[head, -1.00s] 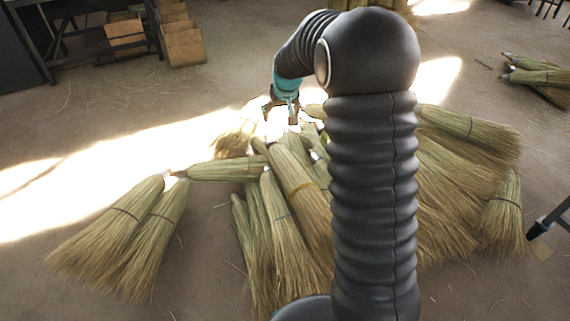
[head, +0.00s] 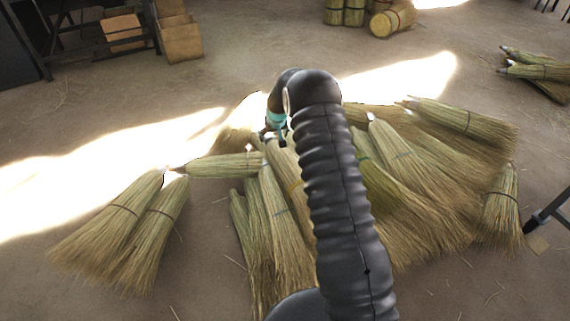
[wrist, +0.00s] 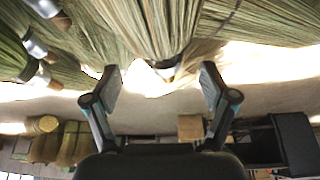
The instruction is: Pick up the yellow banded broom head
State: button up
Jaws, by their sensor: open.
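The yellow banded broom head (head: 293,178) lies in the middle of the pile in the head view. Its straw fans toward the front and its narrow end points to the back; my arm covers part of its right side. My gripper (head: 275,134) is at that narrow end, small and partly hidden by my wrist. In the wrist view my gripper (wrist: 160,80) is open and empty. A broom head's narrow tip (wrist: 164,66) points between the fingers, apart from both. No yellow band shows there, so I cannot tell for sure which broom it is.
A pair (head: 122,210) lies apart at left. Cardboard boxes (head: 181,40) stand at the back left. A table leg (head: 548,215) is at right.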

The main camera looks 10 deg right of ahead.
aim_at(272, 139)
jog(key=shift+x, duration=3.45)
jog(key=shift+w+a, duration=0.15)
jog(key=shift+a, duration=0.05)
jog(key=shift+r, duration=0.1)
jog(key=c, duration=1.5)
